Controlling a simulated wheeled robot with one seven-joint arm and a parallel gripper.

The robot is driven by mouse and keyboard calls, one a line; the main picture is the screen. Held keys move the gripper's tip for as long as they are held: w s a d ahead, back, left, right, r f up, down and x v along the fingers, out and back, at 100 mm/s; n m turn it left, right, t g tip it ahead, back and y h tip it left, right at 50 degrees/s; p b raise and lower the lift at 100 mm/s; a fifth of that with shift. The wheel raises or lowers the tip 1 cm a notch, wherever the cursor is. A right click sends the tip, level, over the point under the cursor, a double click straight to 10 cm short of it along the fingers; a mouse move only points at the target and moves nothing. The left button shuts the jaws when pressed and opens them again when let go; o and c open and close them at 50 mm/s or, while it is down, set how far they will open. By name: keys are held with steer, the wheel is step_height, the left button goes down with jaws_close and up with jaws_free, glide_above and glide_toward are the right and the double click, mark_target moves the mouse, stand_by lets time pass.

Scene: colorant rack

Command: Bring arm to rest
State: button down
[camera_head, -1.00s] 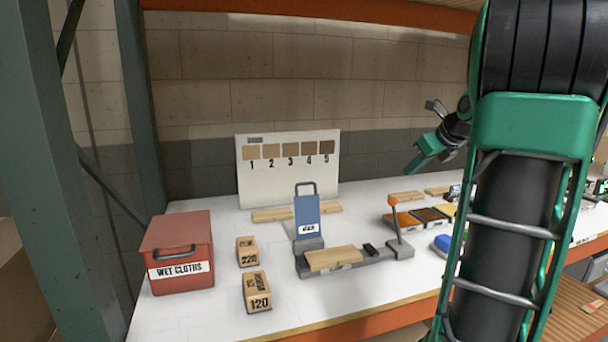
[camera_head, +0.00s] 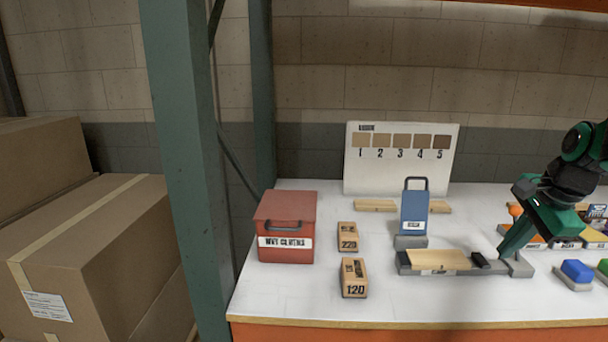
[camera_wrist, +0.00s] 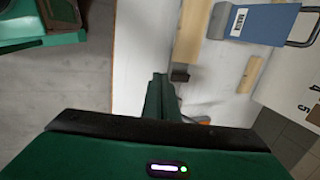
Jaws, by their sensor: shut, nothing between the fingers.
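My green and black arm enters from the right edge in the head view, and my gripper (camera_head: 506,248) points down and left over the right end of a grey fixture (camera_head: 430,268). In that view I cannot tell whether it touches the fixture. In the wrist view the fingers of my gripper (camera_wrist: 160,85) are together with nothing between them. The fixture bears a light wooden block (camera_head: 440,260) and a small black piece at its right end.
A red wet cloths box (camera_head: 287,215), sanding blocks marked 220 (camera_head: 348,237) and 120 (camera_head: 354,277), a blue panel (camera_head: 414,212) and a numbered swatch board (camera_head: 400,165) stand on the white bench. Blue and green pieces lie right. A green post (camera_head: 185,170) and cartons (camera_head: 90,260) are left.

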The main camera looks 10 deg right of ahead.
steer(key=s+a+f+n+g, duration=0.2)
steer(key=s+a+f+n, duration=0.2)
steer(key=s+n, duration=0.3)
steer(key=s+a+f+n+g, duration=0.2)
steer(key=s+a+f+n, duration=0.2)
steer(key=s+a+n, duration=0.2)
steer(key=s, duration=0.2)
steer(key=shift+s+a+n, duration=0.2)
steer(key=shift+s+n, duration=0.1)
steer(key=shift+n, duration=0.1)
